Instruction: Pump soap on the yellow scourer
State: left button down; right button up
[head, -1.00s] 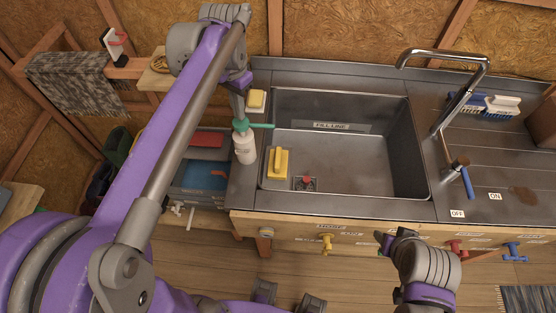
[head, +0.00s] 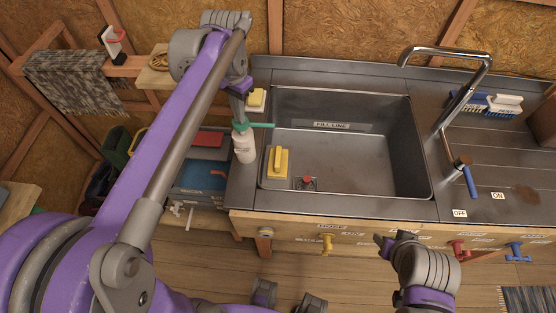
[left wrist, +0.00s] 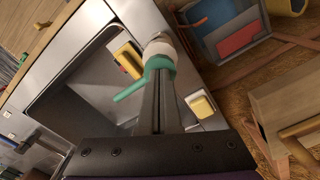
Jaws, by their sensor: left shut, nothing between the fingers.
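A white soap bottle (head: 244,148) with a green pump head (head: 241,126) stands upright on the counter at the sink's left edge. Its green nozzle points right, over the basin. My left gripper (head: 239,115) is shut and empty, its tips at the top of the pump head; I cannot tell whether it presses it. In the left wrist view the green pump (left wrist: 158,68) shows just beyond the fingers. A yellow scourer (head: 278,162) is in the sink's left part. Another yellow block (head: 257,99) lies on the counter behind the bottle. My right gripper (head: 384,243) is in front of the sink.
The metal sink (head: 350,178) has a red-topped drain plug (head: 307,183) near the scourer. A tap (head: 450,100) with a blue handle stands at the right. A blue brush (head: 490,104) lies behind it. Coloured knobs line the counter front. The basin's middle is clear.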

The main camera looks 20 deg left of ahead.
pick_arm(q)
jog(key=shift+f+b, duration=0.45)
jog(key=shift+f, duration=0.55)
pick_arm(e)
jog(key=shift+s+f, duration=0.2)
jog(key=shift+f, duration=0.45)
pick_arm(q)
jog(key=shift+r, duration=0.1)
jog(key=shift+r+p, duration=1.35)
jog(key=shift+r, duration=0.65)
pick_arm(e)
jog(key=shift+w+r, duration=0.3)
jog(key=shift+r, duration=0.55)
jog(key=shift+w+r, duration=0.25)
jog(key=shift+r, duration=0.6)
pick_arm(q)
jog(key=shift+r+p, duration=0.75)
jog(key=shift+r, duration=0.6)
notch_tip(320, 180, up, 3)
jog(key=shift+w+r+p, duration=0.1)
jog(key=shift+p, duration=0.7)
pick_arm(e)
jog(key=shift+t, duration=0.3)
jog(key=r, duration=0.1)
jog(key=w+r, duration=0.1)
jog(key=r, duration=0.1)
jog(key=w+r, duration=0.1)
jog(key=shift+r, duration=0.3)
